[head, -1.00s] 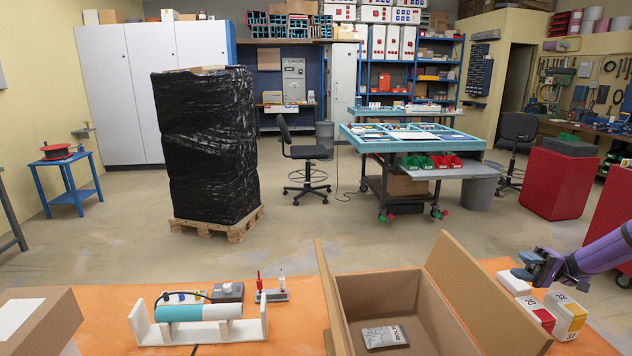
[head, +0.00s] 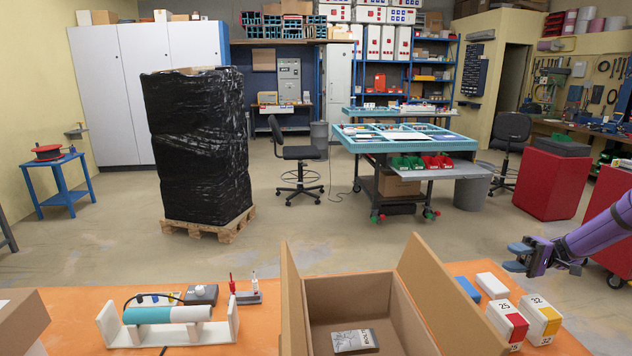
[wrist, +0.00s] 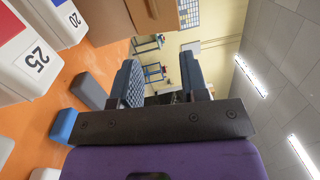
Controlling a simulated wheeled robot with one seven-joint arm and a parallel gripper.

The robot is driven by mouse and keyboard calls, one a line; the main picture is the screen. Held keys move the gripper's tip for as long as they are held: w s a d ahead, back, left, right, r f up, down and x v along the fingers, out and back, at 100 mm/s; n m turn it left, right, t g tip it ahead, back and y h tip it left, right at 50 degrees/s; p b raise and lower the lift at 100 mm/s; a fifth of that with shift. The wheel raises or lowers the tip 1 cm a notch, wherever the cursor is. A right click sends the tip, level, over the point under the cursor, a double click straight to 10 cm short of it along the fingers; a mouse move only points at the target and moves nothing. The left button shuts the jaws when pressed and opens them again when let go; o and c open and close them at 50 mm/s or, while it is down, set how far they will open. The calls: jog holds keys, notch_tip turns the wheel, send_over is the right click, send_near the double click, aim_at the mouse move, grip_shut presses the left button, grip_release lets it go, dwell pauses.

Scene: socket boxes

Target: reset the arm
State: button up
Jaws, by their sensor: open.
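My gripper (head: 518,258) is at the right of the head view, on the end of my purple arm. It is held above the orange bench, behind the socket boxes. In the wrist view its two dark fingers (wrist: 158,88) stand apart with nothing between them. A white box with a red panel marked 25 (head: 507,320) and a white box with a yellow panel marked 32 (head: 540,317) stand on the bench below it. The box marked 25 also shows at the left of the wrist view (wrist: 38,62), beside one marked 20 (wrist: 66,20).
An open cardboard box (head: 410,322) holding a grey packet (head: 355,340) stands left of the socket boxes. A teal and white cylinder (head: 167,314) rests in a white cradle at left.

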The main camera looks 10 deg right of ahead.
jog(key=s+a+r+g+h, duration=0.1)
jog(key=s+a+r+h, duration=0.4)
jog(key=a+r, duration=0.4)
jog(key=s+a+r+g+h, duration=0.1)
jog(key=s+a+r+h, duration=0.1)
jog(key=a+r+h, duration=0.75)
jog(key=s+a+r+t+h, duration=0.2)
jog(key=s+a+r+t, duration=0.1)
jog(key=s, duration=0.7)
jog(key=s+a+r+t+h, duration=0.2)
jog(key=s+a+t, duration=0.3)
jog(key=s, duration=0.5)
jog(key=shift+s+a+r+t, duration=0.2)
jog(key=shift+s+r+t, duration=0.2)
jog(key=shift+r, duration=0.2)
jog(key=shift+w+h, duration=0.1)
jog(key=shift+h, duration=0.15)
